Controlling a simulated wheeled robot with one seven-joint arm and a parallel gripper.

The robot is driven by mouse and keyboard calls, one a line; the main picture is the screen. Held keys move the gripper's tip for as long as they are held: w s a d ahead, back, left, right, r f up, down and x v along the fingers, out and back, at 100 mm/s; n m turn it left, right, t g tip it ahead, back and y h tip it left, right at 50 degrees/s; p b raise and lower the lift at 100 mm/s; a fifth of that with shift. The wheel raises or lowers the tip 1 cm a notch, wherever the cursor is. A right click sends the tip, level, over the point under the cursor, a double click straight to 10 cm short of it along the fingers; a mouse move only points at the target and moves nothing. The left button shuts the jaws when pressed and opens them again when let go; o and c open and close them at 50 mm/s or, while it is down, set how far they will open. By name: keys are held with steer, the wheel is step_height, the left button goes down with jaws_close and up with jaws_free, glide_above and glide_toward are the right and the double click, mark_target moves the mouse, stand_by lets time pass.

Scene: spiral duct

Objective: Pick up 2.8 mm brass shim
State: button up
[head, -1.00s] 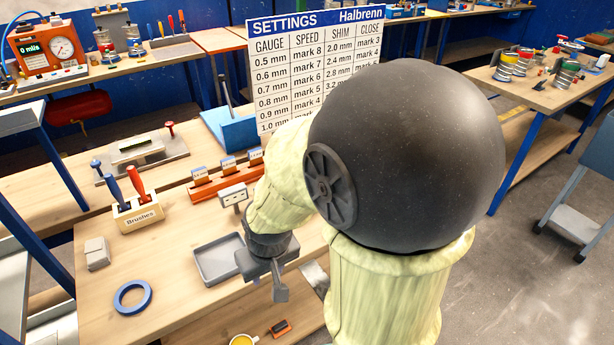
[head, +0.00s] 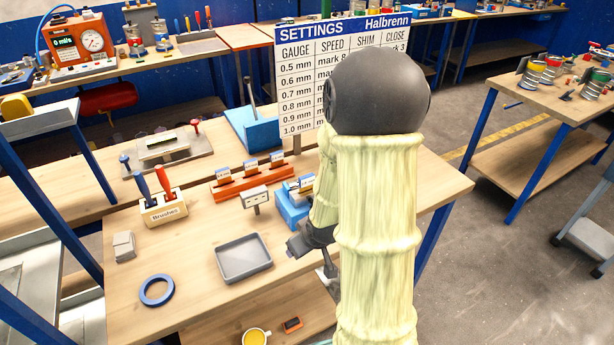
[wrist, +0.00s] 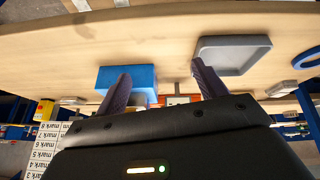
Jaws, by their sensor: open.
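A blue block (head: 291,208) stands on the bench, with small labelled, yellowish pieces (head: 303,184) at its top, partly hidden by my arm. I cannot read which piece, if any, is the 2.8 mm brass shim. An orange rack (head: 262,183) with several labelled cards stands behind it; the labels are too small to read. My gripper (head: 297,246) is in front of the blue block, right of the grey tray, partly hidden by my arm. In the wrist view my gripper (wrist: 161,88) is open and empty. The blue block (wrist: 113,76) shows beyond its left finger.
The grey tray (head: 243,260) lies left of my gripper and shows in the wrist view (wrist: 232,55).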

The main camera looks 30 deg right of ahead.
steer(key=w+d+r+m+t+p, duration=0.1)
steer(key=d+r+t+p, duration=0.3)
steer(key=d+t+p, duration=0.3)
steer(key=d+t, duration=0.2)
steer(key=t, duration=0.1)
steer(key=shift+w+r+m+y, duration=0.25)
steer(key=shift+r+m+y, duration=0.1)
steer(key=shift+m+y, duration=0.05)
steer(key=shift+w+d, duration=0.1)
steer(key=w+b, duration=0.2)
steer(key=b, duration=0.2)
steer(key=w+f+b, duration=0.1)
steer(key=b, duration=0.3)
steer(key=shift+w+f, duration=0.1)
steer(key=shift+w, duration=0.25)
steer(key=b, duration=0.3)
steer(key=shift+w, duration=0.4)
